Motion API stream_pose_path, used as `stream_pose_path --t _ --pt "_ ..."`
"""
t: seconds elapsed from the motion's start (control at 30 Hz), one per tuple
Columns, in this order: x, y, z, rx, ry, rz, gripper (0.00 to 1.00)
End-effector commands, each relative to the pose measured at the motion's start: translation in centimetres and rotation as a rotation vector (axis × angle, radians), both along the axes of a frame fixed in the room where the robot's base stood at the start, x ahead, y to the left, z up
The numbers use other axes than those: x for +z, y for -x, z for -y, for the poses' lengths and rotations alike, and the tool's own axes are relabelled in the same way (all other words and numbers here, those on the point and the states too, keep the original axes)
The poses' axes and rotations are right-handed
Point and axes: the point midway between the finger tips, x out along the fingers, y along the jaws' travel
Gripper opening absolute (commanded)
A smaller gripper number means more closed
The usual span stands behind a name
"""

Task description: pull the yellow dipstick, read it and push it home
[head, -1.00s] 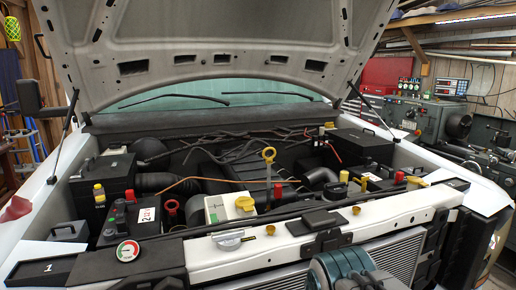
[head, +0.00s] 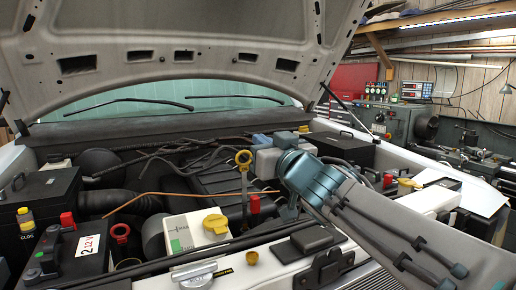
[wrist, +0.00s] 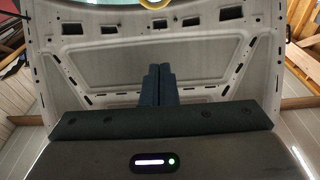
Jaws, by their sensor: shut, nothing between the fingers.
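My gripper (head: 262,140) is just right of the ring, with my arm reaching in from the lower right. In the wrist view my two dark fingers (wrist: 160,75) are together and empty. The bottom arc of the yellow ring (wrist: 183,11) shows at the top edge there, beyond the fingertips and apart from them.
A white box with a yellow cap (head: 214,224) sits below the dipstick. A red-topped part (head: 255,203) stands close to its right. A copper-coloured line (head: 160,193) crosses behind. The raised hood (head: 160,35) hangs over the bay. A battery (head: 75,250) is at left.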

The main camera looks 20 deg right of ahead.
Motion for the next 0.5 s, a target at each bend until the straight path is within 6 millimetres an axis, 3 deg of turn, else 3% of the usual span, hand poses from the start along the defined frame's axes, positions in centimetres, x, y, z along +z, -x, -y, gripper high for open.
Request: stream_pose_path --t 0.5 --pt "1.1 -8.4 -1.4 -0.006 0.000 -0.004 0.00"
